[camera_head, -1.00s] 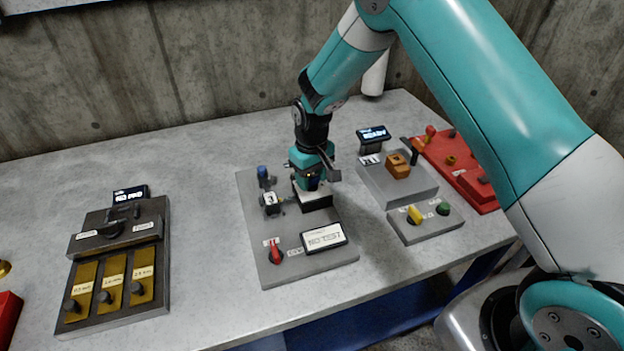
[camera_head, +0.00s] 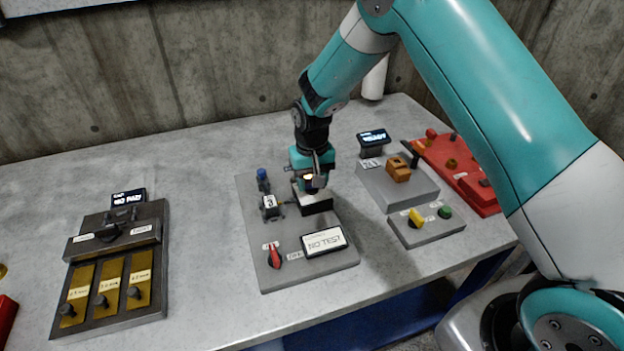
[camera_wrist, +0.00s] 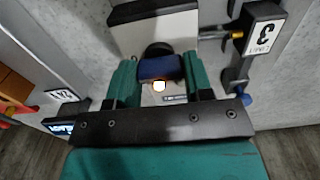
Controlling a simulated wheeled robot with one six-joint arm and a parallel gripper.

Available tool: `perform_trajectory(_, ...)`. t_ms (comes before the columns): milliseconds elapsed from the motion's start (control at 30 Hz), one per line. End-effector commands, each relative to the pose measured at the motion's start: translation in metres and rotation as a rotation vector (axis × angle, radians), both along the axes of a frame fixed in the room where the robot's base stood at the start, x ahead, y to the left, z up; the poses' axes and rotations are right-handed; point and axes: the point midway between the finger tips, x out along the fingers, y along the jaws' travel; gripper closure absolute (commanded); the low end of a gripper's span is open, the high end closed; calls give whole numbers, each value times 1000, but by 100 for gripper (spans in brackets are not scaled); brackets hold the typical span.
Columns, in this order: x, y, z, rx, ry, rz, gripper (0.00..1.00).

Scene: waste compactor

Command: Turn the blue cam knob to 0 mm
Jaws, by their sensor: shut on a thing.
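The blue cam knob (camera_wrist: 160,66) shows between the two green fingers of my gripper (camera_wrist: 160,72) in the wrist view. My gripper is shut on it. The knob sits on a dark round base at the side of a pale block (camera_wrist: 155,32). In the head view my gripper (camera_head: 313,187) is down at this block (camera_head: 316,203) on the grey panel (camera_head: 290,278), and hides the knob there. I cannot read any mm scale or the knob's setting.
Left of my gripper stand a counter marked 3 (camera_head: 270,203) and a small blue-topped post (camera_head: 262,176). A red switch (camera_head: 274,256) and a "NO TEST" display (camera_head: 324,241) are in front. An orange block (camera_head: 399,170) is to the right. Bare tabletop lies left of the panel.

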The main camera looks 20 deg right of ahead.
Motion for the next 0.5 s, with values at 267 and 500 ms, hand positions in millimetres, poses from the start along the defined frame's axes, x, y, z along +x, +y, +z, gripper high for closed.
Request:
perform_trajectory(267, 0, 0, 1, 0, -2, -2, 28)
perform_trajectory(500, 0, 0, 1, 0, -1, 0, 28)
